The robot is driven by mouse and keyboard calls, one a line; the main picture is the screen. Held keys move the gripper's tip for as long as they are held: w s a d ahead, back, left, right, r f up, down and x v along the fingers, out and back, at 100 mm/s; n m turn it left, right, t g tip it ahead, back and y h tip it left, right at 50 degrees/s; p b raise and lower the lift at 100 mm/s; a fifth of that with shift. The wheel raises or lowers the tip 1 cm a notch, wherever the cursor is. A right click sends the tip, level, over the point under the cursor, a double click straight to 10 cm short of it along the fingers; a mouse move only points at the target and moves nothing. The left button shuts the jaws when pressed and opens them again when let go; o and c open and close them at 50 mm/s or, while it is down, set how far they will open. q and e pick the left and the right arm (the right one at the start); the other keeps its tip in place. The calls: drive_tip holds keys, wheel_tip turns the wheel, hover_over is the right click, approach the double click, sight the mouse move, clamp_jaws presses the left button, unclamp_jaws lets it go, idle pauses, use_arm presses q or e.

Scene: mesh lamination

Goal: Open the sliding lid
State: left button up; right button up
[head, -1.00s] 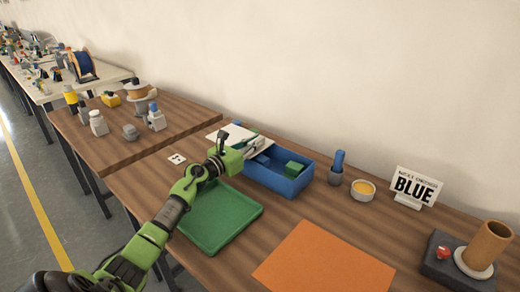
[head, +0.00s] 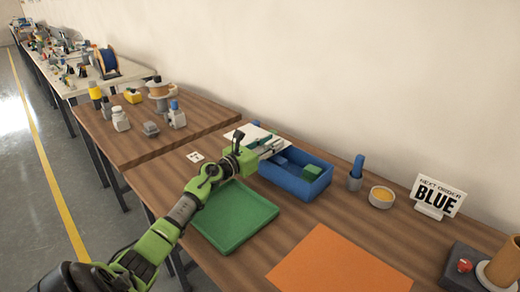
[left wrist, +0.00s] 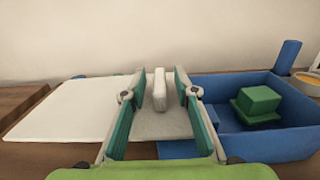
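The blue box (head: 288,182) stands on the wooden table, and its right part is uncovered. Its white sliding lid (head: 249,131) lies to the left, extending past the box; in the left wrist view the white lid (left wrist: 68,108) is flat with an upright white handle (left wrist: 159,90). My left gripper (head: 270,147) is over the lid. In the left wrist view its fingers (left wrist: 160,84) are apart on either side of the handle, with gaps visible on both sides. A green block (left wrist: 257,101) sits inside the box. My right gripper is not in view.
A green tray (head: 235,216) and an orange sheet (head: 340,264) lie in front of the box. A blue-topped bottle (head: 356,172), a bowl of yellow stuff (head: 381,196) and a "BLUE" sign (head: 437,196) stand to the right. A second table (head: 155,140) with several items is at left.

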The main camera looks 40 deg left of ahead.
use_arm(q)
drive_tip(key=s+a, duration=0.1)
drive_tip(key=s, duration=1)
drive_tip(key=shift+s, duration=0.25)
